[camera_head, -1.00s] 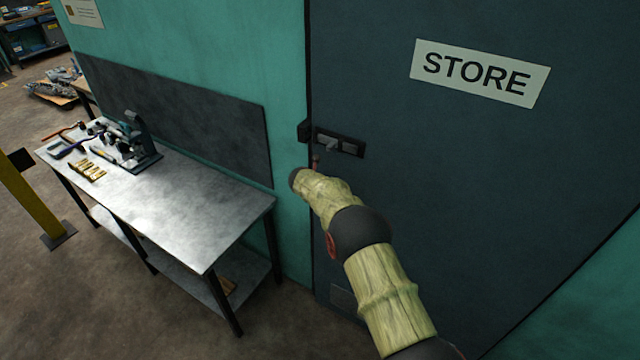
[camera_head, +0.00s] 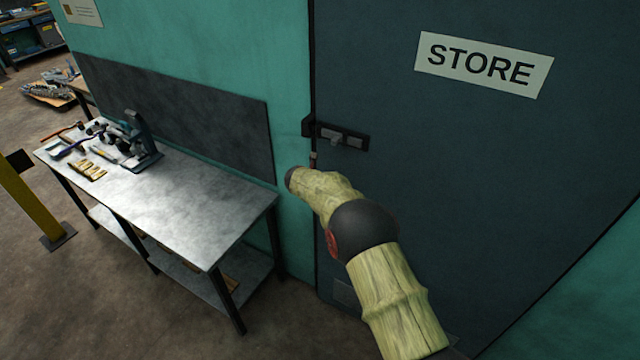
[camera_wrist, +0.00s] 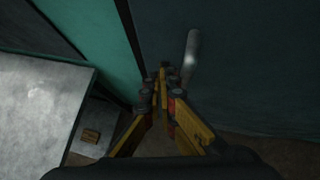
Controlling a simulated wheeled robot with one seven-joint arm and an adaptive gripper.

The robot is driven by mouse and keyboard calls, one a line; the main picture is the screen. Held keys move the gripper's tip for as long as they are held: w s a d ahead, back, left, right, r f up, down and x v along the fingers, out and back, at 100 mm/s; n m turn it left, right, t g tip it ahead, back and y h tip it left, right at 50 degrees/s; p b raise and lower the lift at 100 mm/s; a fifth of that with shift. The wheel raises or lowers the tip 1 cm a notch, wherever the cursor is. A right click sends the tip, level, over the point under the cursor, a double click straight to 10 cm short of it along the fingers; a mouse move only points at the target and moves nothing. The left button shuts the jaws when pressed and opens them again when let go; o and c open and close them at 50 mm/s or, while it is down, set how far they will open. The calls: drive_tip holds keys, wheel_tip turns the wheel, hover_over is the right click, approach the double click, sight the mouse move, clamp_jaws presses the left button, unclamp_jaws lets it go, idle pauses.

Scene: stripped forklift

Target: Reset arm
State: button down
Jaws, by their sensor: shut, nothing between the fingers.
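My gripper (camera_wrist: 163,75) shows in the wrist view with its yellow and dark fingers closed together at the tips and nothing between them. It is in front of the dark store door (camera_head: 500,200), near the door's left edge. A pale rod-like handle (camera_wrist: 190,58) stands just right of the fingertips in the wrist view; I cannot tell whether they touch. In the head view my wooden-looking arm hides most of the gripper. A latch (camera_head: 343,136) on the door lies just above the arm's end.
A metal workbench (camera_head: 185,205) stands left of the door, holding a teal machine (camera_head: 140,140) and hand tools. A yellow post (camera_head: 28,205) stands at far left. The teal wall (camera_head: 210,50) borders the door. The bench's near right part is clear.

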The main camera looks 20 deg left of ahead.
drive_tip(key=a+v, duration=0.1)
drive_tip(key=v, duration=0.6)
drive_tip(key=shift+s+a+b, duration=0.25)
drive_tip(key=shift+a+b, duration=0.1)
drive_tip(key=shift+a, duration=0.05)
